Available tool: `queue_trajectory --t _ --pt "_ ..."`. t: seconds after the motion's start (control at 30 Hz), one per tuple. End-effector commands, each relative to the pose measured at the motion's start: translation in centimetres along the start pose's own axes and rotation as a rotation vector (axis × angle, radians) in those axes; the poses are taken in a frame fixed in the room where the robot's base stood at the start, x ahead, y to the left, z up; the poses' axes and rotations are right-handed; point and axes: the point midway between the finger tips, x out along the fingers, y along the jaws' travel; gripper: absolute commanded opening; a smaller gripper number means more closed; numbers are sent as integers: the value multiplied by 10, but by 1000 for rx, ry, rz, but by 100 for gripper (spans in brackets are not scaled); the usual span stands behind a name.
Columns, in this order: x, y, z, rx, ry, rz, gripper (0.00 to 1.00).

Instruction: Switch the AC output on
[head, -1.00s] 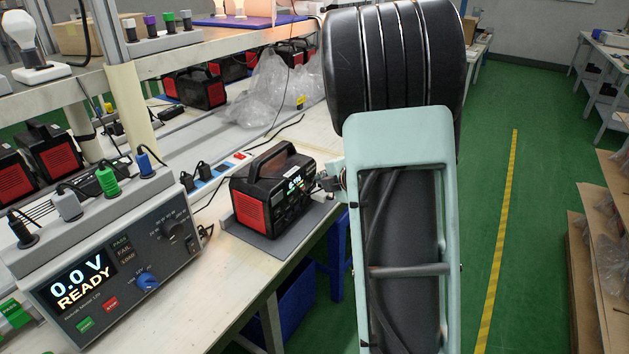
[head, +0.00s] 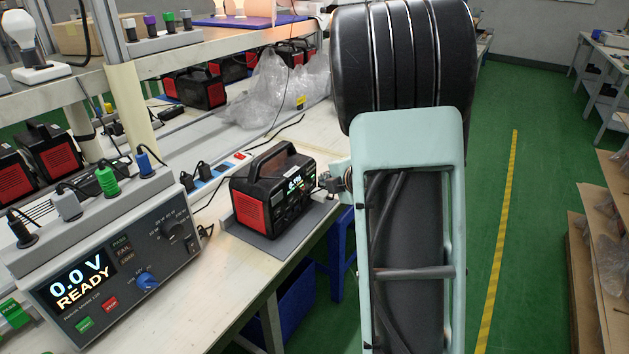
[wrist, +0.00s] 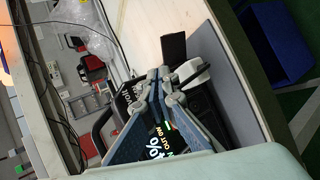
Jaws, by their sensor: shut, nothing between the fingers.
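The power station (head: 258,200), a black unit with red end panels and a top handle, stands on a grey mat near the bench edge. Its front, with a lit display, faces right towards my gripper (head: 324,182). In the wrist view, my gripper (wrist: 160,78) is shut and empty, its fingers meeting in front of the power station's front panel. The lit display (wrist: 158,142) shows between the fingers, with partly covered text that seems to read "OUT ON" and a percent sign. The AC output button cannot be made out. I cannot tell whether the fingertips touch the panel.
A grey tester (head: 120,265) reading "0.0 V READY" stands left on the bench. A power strip (head: 210,178) and cables lie behind the power station. A blue stool (head: 343,250) and a blue bin (head: 290,300) are below the bench edge.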

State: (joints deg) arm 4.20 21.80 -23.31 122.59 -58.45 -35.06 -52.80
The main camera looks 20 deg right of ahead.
Motion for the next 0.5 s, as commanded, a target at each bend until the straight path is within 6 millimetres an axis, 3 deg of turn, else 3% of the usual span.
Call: queue_trajectory --t 0.17,0.5 --pt "-3 -2 2 0 -1 0 0" --pt "-26 -19 20 2 -2 0 0"
